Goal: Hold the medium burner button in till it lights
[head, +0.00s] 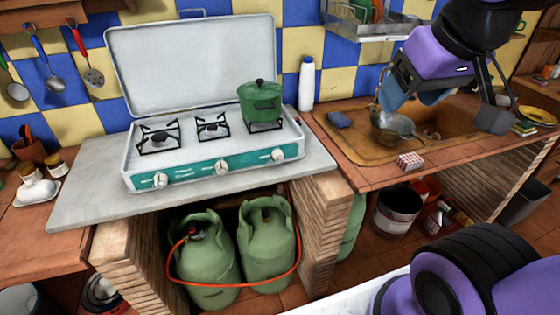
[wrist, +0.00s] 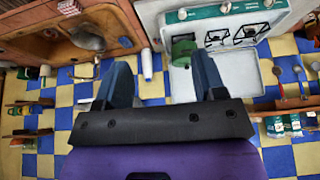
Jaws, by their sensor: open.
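The white and teal camping stove (head: 215,172) stands on the grey counter with its lid up. Three white knobs line its front: left (head: 160,180), middle (head: 222,166) and right (head: 279,155). Three burners sit above, and I see no flame. I cannot make out which control belongs to the medium burner. A green pot (head: 260,102) covers the right burner. My gripper (head: 442,108) is open and empty above the sink area, well to the right of the stove. In the wrist view, its fingers (wrist: 160,65) are apart, and the stove (wrist: 210,17) appears upside down at the upper right.
A white bottle (head: 306,84) stands right of the stove. The wooden sink (head: 350,145) holds a metal pan (head: 391,126). A red checked box (head: 409,160) sits at its front edge. Green gas bottles (head: 204,260) stand below. A dish rack (head: 375,30) hangs above the sink.

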